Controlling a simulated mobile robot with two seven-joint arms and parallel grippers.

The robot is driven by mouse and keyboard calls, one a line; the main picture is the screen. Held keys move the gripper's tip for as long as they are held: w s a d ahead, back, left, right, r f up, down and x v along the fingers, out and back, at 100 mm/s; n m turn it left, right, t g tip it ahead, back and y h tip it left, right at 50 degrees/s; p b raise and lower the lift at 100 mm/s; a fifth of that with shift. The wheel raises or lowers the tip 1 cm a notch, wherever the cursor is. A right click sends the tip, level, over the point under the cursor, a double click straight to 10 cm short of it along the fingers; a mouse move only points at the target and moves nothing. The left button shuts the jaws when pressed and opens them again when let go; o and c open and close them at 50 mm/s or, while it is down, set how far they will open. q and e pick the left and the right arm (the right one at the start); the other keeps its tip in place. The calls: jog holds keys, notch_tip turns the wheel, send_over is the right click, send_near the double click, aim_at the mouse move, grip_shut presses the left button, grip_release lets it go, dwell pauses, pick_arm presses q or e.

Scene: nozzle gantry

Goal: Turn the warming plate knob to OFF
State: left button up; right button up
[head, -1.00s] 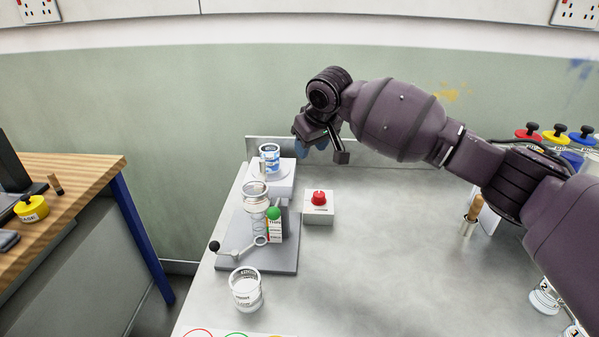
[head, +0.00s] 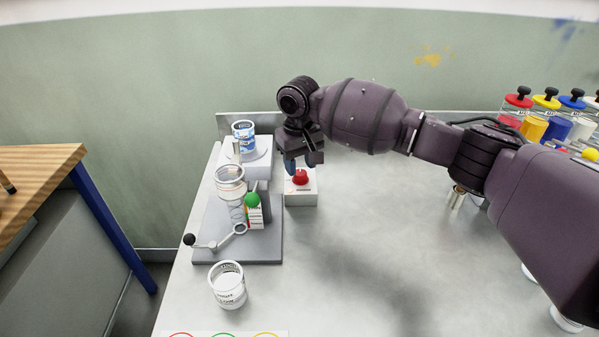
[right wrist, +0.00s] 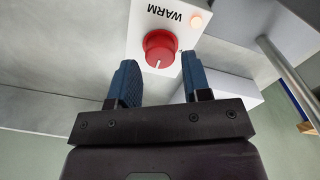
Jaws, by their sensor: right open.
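The warming plate knob (head: 300,177) is red and round, on top of a small white box (head: 301,198) on the bench. In the right wrist view the knob (right wrist: 160,48) has a white pointer line. My left gripper is not in view.
Left of the knob box stands a grey stand (head: 237,245) with a glass vessel, a green ball and a lever. Behind it, a blue-labelled can (head: 244,137) sits on a white plate unit. A white cup (head: 228,285) stands in front.

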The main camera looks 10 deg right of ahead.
aim_at(300, 176)
jog(key=shift+f, duration=1.4)
jog(key=c, duration=0.6)
jog(key=shift+r, duration=0.1)
jog(key=shift+c, duration=0.2)
